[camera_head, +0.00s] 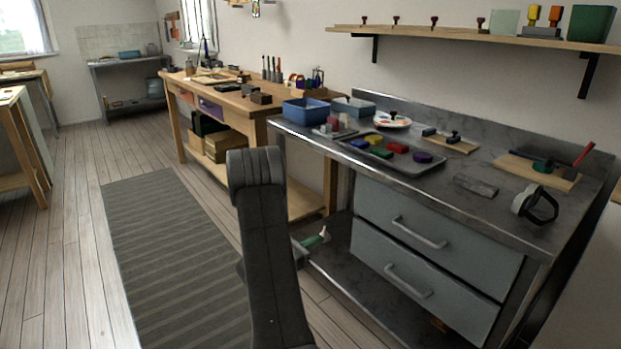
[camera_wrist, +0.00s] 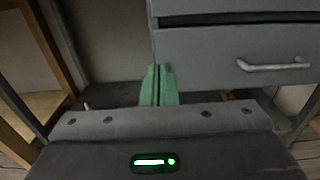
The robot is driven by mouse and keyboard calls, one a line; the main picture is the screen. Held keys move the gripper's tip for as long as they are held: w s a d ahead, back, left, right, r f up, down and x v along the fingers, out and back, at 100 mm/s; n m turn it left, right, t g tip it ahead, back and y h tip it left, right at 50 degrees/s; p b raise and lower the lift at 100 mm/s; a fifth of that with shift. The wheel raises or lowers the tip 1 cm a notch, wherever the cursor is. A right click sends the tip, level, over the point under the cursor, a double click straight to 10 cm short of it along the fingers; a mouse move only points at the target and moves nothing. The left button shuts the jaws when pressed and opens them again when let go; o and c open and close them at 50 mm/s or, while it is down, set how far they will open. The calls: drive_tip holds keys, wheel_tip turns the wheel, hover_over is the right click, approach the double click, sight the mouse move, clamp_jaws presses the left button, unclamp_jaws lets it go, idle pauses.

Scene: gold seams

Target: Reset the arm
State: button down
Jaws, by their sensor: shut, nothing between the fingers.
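My gripper (camera_wrist: 158,84) shows in the wrist view as two green fingers pressed together, with nothing between them. It points toward the left edge of the grey drawer fronts (camera_wrist: 215,58). In the head view, my dark arm stands in the foreground and hides part of the workbench side. A small green piece just right of the arm, low by the bench's lower shelf, looks like my fingers (camera_head: 316,239). The gripper body is mostly hidden there by the arm.
A grey metal bench (camera_head: 455,200) on the right carries a tray of colored blocks (camera_head: 383,157), a blue bin (camera_head: 305,112) and a black-ringed tool (camera_head: 535,205). A drawer handle (camera_wrist: 272,65) sticks out near my gripper. The striped rug (camera_head: 170,250) on the left is clear.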

sight(355, 221)
drive_tip(key=b+x, duration=0.2)
drive_tip(key=x, duration=1)
drive_tip(key=shift+w+d, duration=0.1)
drive_tip(key=shift+d, duration=0.25)
drive_tip(key=shift+w+d, duration=0.45)
drive_tip(key=shift+d, duration=0.05)
drive_tip(key=shift+s+a+r, duration=0.1)
